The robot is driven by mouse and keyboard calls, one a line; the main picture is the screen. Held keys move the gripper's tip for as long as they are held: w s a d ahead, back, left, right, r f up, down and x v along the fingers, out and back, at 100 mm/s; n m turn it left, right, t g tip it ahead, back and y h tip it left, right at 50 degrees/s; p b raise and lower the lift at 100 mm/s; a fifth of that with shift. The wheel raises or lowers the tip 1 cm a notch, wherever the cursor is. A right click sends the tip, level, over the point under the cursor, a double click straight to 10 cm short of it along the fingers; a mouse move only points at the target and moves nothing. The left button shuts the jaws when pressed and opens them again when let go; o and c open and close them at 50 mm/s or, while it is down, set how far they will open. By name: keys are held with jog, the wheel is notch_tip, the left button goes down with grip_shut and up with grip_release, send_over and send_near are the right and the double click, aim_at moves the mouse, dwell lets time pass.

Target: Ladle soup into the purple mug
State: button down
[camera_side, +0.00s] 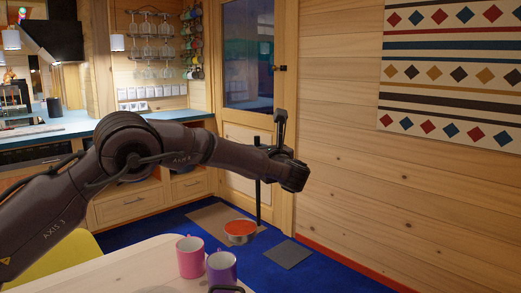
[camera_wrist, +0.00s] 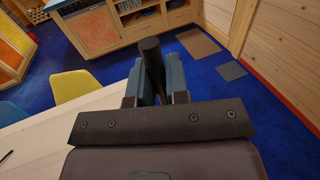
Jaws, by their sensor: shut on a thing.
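The purple mug (camera_side: 222,268) stands upright on the pale wooden table, low in the side view. The ladle bowl (camera_side: 240,232) holds red-orange soup and hangs level in the air, a little above and to the right of the purple mug in the picture. Its dark handle (camera_side: 258,200) rises upright to my gripper (camera_side: 273,153). In the wrist view my gripper (camera_wrist: 157,88) is shut on the dark ladle handle (camera_wrist: 152,58). The ladle bowl and the mug do not show in the wrist view. The inside of the purple mug is mostly hidden.
A pink mug (camera_side: 190,257) stands close to the left of the purple mug. A dark curved object shows at the bottom picture edge in front of it. The pale table (camera_side: 110,272) is otherwise clear at left.

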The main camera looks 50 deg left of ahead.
jog(key=s+a+f+n+h, duration=0.1)
jog(key=s+a+f+n, duration=0.2)
jog(key=s, duration=0.3)
jog(key=s+a+f+n, duration=0.4)
jog(key=s, duration=0.3)
jog(key=s+a+f+n+t+h, duration=0.1)
jog(key=s+a+f+n, duration=0.2)
jog(key=s, duration=0.3)
jog(key=shift+s+a+f+n+h, duration=0.3)
jog(key=shift+a+f+n, duration=0.1)
jog(key=shift+a+n, duration=0.35)
dwell(1.9)
jog(key=shift+w+r, duration=0.1)
dwell(0.3)
jog(key=shift+r+m+y, duration=0.4)
jog(key=shift+r+m, duration=1.05)
jog(key=shift+r, duration=0.5)
